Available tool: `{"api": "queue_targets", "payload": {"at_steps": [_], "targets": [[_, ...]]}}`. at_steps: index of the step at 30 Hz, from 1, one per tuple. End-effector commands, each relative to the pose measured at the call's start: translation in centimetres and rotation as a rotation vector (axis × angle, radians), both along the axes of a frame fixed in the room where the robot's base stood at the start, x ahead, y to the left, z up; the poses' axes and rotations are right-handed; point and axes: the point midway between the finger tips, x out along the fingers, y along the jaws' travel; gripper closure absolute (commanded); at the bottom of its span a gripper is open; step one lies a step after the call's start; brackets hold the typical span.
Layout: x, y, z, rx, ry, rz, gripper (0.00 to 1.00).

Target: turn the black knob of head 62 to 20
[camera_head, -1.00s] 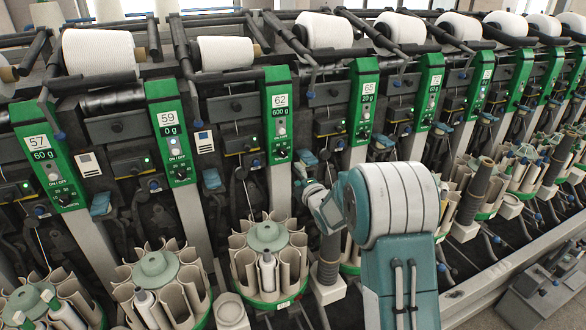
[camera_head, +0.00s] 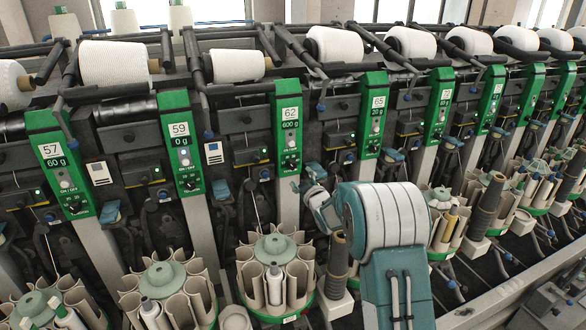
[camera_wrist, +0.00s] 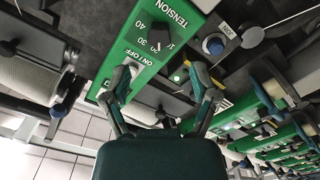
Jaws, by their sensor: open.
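No head number shows there, and I cannot read the knob's pointer. My gripper (camera_wrist: 160,75) has its two fingers spread and empty, apart from the knob, which appears beyond the gap between the tips. In the head view my gripper (camera_head: 308,184) is just below right of head 62's panel.
Head 59's panel (camera_head: 181,145) stands left and head 65's panel (camera_head: 375,115) right. A round yarn magazine (camera_head: 275,247) stands below head 62.

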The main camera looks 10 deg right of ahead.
Motion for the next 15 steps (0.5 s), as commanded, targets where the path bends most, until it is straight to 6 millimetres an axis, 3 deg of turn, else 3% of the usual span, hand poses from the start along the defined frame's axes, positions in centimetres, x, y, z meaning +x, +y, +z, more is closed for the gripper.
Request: {"api": "queue_targets", "payload": {"at_steps": [9, 15], "targets": [[4.6, 1.0, 0.0, -0.002, -0.001, 0.001, 0.24], [6.4, 1.3, 0.0, -0.001, 0.000, 0.001, 0.24]]}}
